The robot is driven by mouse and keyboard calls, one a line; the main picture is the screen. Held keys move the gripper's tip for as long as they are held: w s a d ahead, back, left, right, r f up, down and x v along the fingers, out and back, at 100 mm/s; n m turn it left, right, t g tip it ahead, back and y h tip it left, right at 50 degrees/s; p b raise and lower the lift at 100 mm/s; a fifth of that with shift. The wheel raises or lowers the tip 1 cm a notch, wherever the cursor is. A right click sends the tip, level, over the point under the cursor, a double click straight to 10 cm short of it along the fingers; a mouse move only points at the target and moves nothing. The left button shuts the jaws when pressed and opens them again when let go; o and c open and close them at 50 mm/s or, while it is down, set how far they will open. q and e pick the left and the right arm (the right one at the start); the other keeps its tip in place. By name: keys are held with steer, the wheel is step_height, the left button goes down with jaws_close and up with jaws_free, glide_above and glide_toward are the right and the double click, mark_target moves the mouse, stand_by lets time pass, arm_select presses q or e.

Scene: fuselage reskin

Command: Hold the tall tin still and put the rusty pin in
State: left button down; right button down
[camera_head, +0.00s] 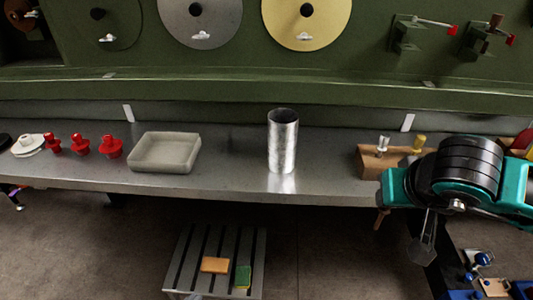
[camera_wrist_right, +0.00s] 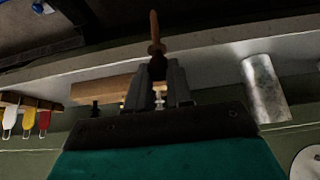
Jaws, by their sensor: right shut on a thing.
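The tall tin (camera_head: 283,145) is a shiny metal cylinder with an open top, standing upright near the middle of the bench. It also shows at the right of the right wrist view (camera_wrist_right: 264,92). My right gripper (camera_wrist_right: 158,68) is shut on the rusty pin (camera_wrist_right: 154,27), a thin reddish-brown rod sticking out past the fingertips. In the head view the pin (camera_head: 381,219) hangs below my right wrist at the bench's front edge, right of the tin and apart from it. The fingers are mostly hidden there. My left gripper is not in view.
A wooden block (camera_head: 370,163) with a silver and a yellow pin stands between the tin and my right arm. A grey tray (camera_head: 165,153) and several red pieces (camera_head: 82,146) lie left. The bench (camera_head: 225,185) is clear around the tin. A slatted stool (camera_head: 207,245) stands below.

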steer(key=shift+s+f, duration=0.4)
steer(key=shift+f, duration=0.05)
